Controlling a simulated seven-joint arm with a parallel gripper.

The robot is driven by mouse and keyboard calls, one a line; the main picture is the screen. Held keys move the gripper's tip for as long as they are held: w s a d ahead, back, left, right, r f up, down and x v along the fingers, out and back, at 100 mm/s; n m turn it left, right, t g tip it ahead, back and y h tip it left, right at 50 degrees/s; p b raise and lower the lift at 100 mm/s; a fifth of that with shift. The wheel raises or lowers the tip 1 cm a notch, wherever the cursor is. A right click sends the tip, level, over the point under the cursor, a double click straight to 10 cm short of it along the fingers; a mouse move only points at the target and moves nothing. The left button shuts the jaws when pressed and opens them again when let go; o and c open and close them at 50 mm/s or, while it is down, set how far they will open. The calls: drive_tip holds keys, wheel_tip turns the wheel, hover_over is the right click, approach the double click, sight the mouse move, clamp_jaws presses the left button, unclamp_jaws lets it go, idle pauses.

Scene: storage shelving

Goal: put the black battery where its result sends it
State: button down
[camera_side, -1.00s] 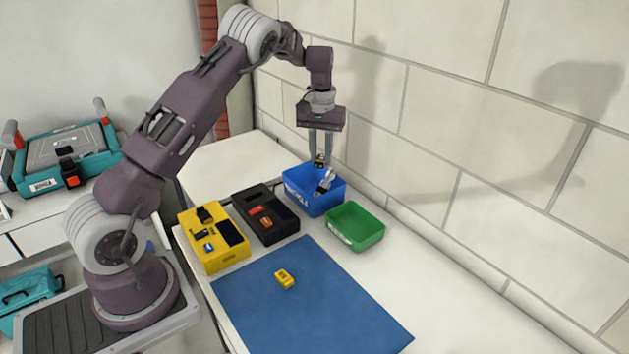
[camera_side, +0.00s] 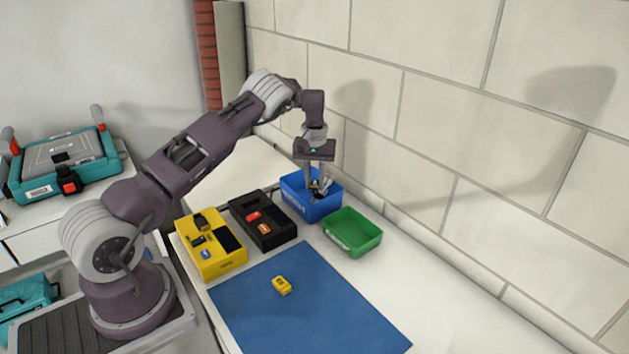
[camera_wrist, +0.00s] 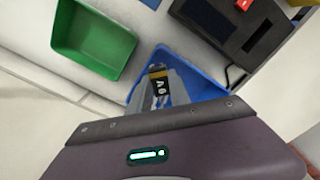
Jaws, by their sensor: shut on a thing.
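My gripper (camera_side: 314,184) is shut on the black battery (camera_wrist: 159,83), a black block with an orange-brown end and white lettering that looks like "9V". In the side view the battery (camera_side: 314,185) is small and dark between the fingertips, inside the outline of the blue bin (camera_side: 296,200). The wrist view shows the blue bin (camera_wrist: 205,86) below the fingers. I cannot tell whether the battery touches the bin's floor. A grey piece shows beside the fingers in the bin. The green bin (camera_side: 352,246) stands to the right and looks empty.
A yellow box (camera_side: 224,265) with several small items is further left. A yellow block (camera_side: 282,285) lies on the blue mat (camera_side: 330,315). The wall rises close behind the bins.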

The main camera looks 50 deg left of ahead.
drive_tip(key=shift+f, duration=0.15)
drive_tip(key=shift+f, duration=0.35)
drive_tip(key=c, duration=1.2)
unclamp_jaws()
